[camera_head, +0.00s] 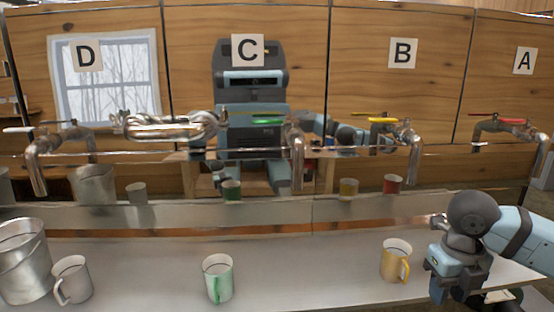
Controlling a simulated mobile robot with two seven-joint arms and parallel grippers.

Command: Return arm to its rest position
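My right arm comes in from the right edge, its dark round wrist bent over the right end of the counter. My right gripper (460,290) points down there, low in the picture. Its fingertips are cut off or hidden, so I cannot tell whether it is open or holds something. The yellow mug (391,262) stands upright just left of it, apart from it. My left arm and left gripper do not show directly.
On the counter (310,264) stand a metal bucket (22,265), a white mug (72,280) and a green mug (217,279). Metal taps on pipes run above, under signs D, C, B, A. The shiny panel behind mirrors mugs, including a red one. Counter between green and yellow mugs is clear.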

